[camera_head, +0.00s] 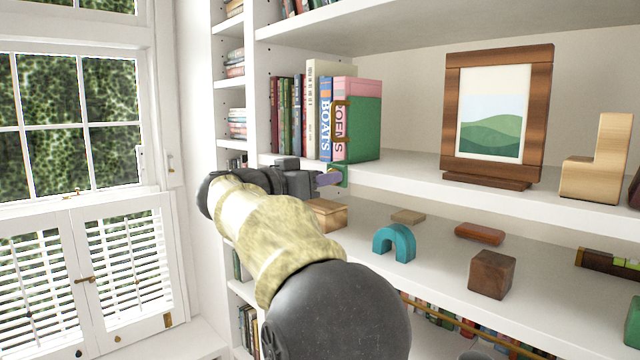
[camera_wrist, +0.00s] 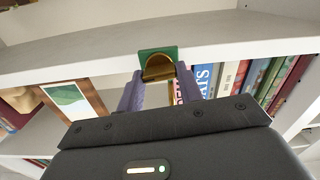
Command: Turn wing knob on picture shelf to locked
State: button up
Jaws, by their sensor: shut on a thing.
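The wing knob is brass (camera_wrist: 159,68) and sits on a small green plate (camera_wrist: 157,52) on the front edge of the picture shelf (camera_head: 440,180). In the head view the green plate (camera_head: 342,174) shows just past my fingertips, and the knob is mostly hidden there. My gripper (camera_head: 328,178) reaches the shelf edge from the left. In the wrist view its two purple fingers (camera_wrist: 160,80) are on either side of the knob, shut on it. I cannot tell whether the knob stands at locked.
On the picture shelf stand upright books (camera_head: 310,110), a framed landscape (camera_head: 497,115) and an L-shaped wooden block (camera_head: 598,165). The shelf below holds a teal arch (camera_head: 394,243), a brown cube (camera_head: 492,274) and other blocks. A shuttered window (camera_head: 75,130) is at left.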

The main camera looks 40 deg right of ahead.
jog(key=shift+w+f+n+b, duration=0.1)
jog(key=shift+n+b, duration=1.2)
jog(key=shift+n, duration=2.9)
jog(key=shift+w+f+n+b, duration=0.1)
jog(key=shift+n+b, duration=1.15)
jog(key=shift+n, duration=2.95)
jog(key=o, duration=1)
jog(key=shift+a, duration=0.1)
jog(key=s+a+b, duration=0.1)
jog(key=a+b, duration=0.4)
jog(key=a, duration=1.2)
jog(key=shift+s+a, duration=0.15)
jog(key=shift+s, duration=0.05)
